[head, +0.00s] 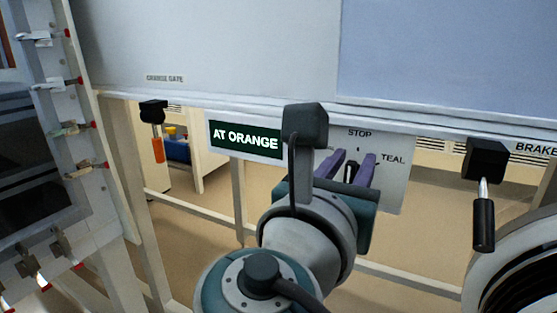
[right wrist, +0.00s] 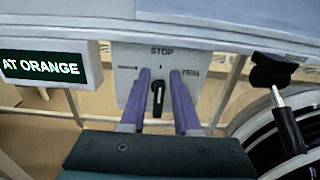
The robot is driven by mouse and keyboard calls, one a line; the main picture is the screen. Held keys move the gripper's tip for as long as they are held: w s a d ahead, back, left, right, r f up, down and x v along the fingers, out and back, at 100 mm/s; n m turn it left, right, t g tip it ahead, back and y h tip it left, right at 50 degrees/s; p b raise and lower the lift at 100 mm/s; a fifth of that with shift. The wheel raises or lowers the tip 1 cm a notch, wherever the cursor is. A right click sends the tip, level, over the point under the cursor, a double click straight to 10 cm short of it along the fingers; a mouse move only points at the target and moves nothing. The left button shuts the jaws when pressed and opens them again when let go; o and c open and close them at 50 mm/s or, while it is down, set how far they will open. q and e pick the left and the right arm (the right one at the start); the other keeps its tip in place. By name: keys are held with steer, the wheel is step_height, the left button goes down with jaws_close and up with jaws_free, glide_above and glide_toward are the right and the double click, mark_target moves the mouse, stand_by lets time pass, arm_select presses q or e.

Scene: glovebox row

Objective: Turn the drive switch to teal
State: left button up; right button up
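The drive switch is a small black knob (right wrist: 158,98) on a light grey plate (right wrist: 130,56) below the panel edge. STOP is printed above it, TEAL to its right and a small blurred label to its left. The knob looks upright, roughly in line with STOP. My right gripper (right wrist: 159,100) is open, its two purple fingers on either side of the knob with gaps showing. In the head view my right gripper (head: 348,170) is in front of the plate (head: 393,185), partly hiding it. A display (head: 245,139) reads AT ORANGE. My left gripper is out of view.
A brake lever with a black handle (head: 484,225) hangs at the right, near a large round dark rim (head: 520,275). An orange-handled lever (head: 157,148) hangs at the left under the ORANGE GATE label. Rails and posts stand behind the plate.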

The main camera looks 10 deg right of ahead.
jaws_close()
steer(key=shift+m, duration=0.3)
steer(key=shift+s+d+m, duration=0.15)
steer(key=shift+d+m, duration=0.05)
steer(key=shift+m, duration=0.6)
steer(key=shift+s+d+f+m, duration=0.1)
steer(key=shift+d+m, duration=0.05)
steer(key=shift+m, duration=0.75)
steer(key=shift+s+d+f+m, duration=0.1)
steer(key=shift+m, duration=0.8)
steer(key=shift+r, duration=0.1)
